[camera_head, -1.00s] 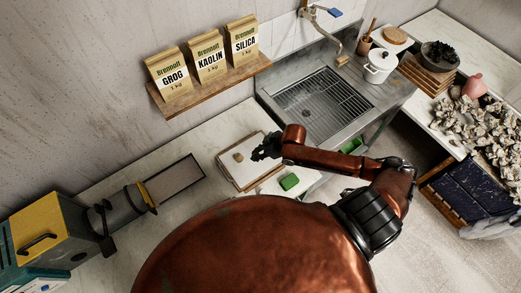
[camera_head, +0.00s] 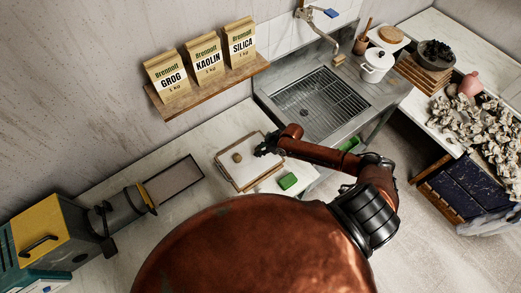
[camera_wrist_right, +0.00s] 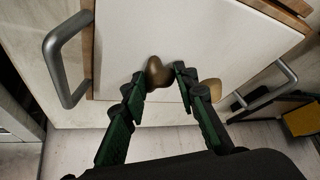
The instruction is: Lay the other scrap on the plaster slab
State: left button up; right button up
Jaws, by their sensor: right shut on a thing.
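The plaster slab (camera_head: 240,178) is a pale square board with a wooden edge on the counter; it also fills much of the right wrist view (camera_wrist_right: 200,30). One brown scrap (camera_head: 237,157) lies on it left of my right gripper (camera_head: 262,150). In the right wrist view, my right gripper (camera_wrist_right: 159,73) is shut on a rounded brown scrap (camera_wrist_right: 157,72) over the slab. The lying scrap (camera_wrist_right: 212,88) shows there beside the right finger, partly hidden. Whether the held scrap touches the slab is unclear. My left gripper is out of view.
A green block (camera_head: 288,181) lies by the slab's right corner. The sink (camera_head: 325,105) is at the back right. A grey tray (camera_head: 173,178) and a yellow-topped machine (camera_head: 38,230) stand to the left. A shelf (camera_head: 210,85) with bags hangs on the wall behind.

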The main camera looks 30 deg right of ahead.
jog(key=shift+f, duration=0.1)
jog(key=o, duration=1.2)
jog(key=shift+s+r, duration=0.1)
jog(key=shift+r, duration=0.15)
jog(key=b+v, duration=0.1)
jog(key=v, duration=1)
jog(key=shift+s+d+r, duration=0.1)
jog(key=shift+d+r, duration=0.05)
jog(key=shift+r, duration=0.15)
